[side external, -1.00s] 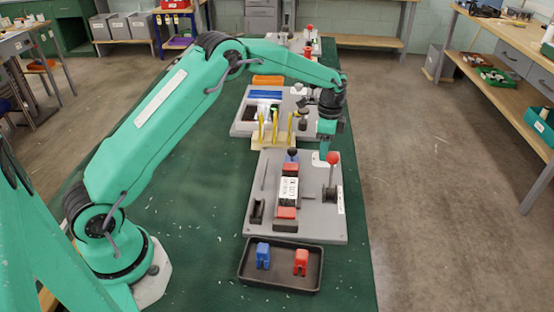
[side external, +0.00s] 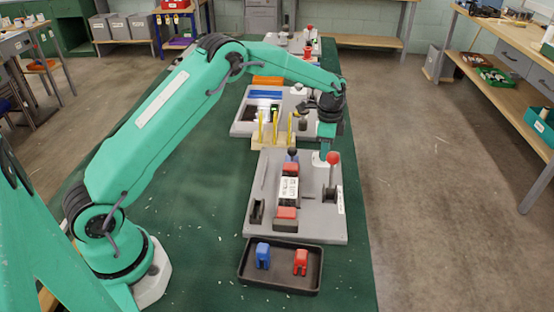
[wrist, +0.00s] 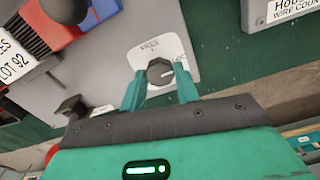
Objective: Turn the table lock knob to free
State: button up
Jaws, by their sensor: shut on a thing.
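The table lock knob (wrist: 159,72) is a dark faceted knob with a short white mark on its face. It sits on a pale label plate (wrist: 172,50) with small print, at the edge of the grey fixture board (wrist: 220,30). My gripper (wrist: 160,88) has its two green fingers on either side of the knob and is shut on it. In the side external view my gripper (side external: 325,148) points down at the far right part of the board, and the knob is hidden there. The mark points roughly right, towards lettering partly covered by a finger.
A red-ball lever (side external: 333,158) stands close in front of my gripper. A black ball knob (side external: 292,152) and a labelled block (side external: 288,190) are to the left. Yellow posts (side external: 275,128) stand behind. A black tray (side external: 280,282) holds blue and red pieces.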

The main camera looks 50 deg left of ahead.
jog(key=shift+n, duration=0.3)
jog(key=n, duration=0.8)
jog(key=shift+n, duration=0.4)
jog(key=n, duration=0.4)
jog(key=shift+n, duration=0.3)
jog(key=shift+r+n, duration=0.1)
jog(key=shift+n, duration=1.8)
jog(key=o, duration=1)
